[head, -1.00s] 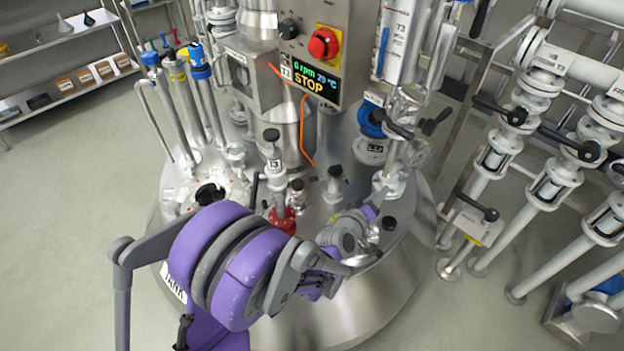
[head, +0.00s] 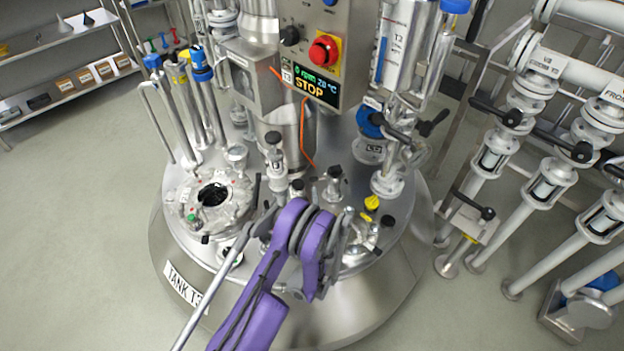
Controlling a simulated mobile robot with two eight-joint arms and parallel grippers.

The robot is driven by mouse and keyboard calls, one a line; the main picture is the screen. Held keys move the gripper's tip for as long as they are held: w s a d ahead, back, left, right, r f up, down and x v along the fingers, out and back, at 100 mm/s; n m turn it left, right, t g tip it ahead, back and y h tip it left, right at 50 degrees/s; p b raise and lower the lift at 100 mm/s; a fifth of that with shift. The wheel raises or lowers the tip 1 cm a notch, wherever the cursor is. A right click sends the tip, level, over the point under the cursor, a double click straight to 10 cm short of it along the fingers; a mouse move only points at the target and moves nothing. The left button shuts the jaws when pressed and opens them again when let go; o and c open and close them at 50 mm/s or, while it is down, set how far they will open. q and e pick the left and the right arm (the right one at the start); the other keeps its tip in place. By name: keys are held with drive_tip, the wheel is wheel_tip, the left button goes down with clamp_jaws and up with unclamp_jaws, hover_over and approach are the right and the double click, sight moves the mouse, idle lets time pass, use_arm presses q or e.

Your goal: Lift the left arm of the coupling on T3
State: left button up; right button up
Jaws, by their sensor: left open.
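Tank T3 (head: 395,285) is the round steel vessel in the middle, with a "TANK T3" plate at its front left. My left gripper (head: 345,236) is open, close to the left side of this fitting. Its fingertips are small and partly hidden, and contact cannot be told. My right gripper is not in view.
A hatch with a dark opening (head: 212,195) is at the lid's left. The control box (head: 315,50) reading STOP and upright pipes stand behind. Valves and white pipes (head: 550,190) fill the right. The floor at left (head: 80,220) is clear.

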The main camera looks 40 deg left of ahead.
sight(313, 178)
use_arm(q)
drive_tip(key=x, duration=0.8)
drive_tip(key=shift+b, duration=0.3)
drive_tip(key=shift+c, duration=0.2)
clamp_jaws()
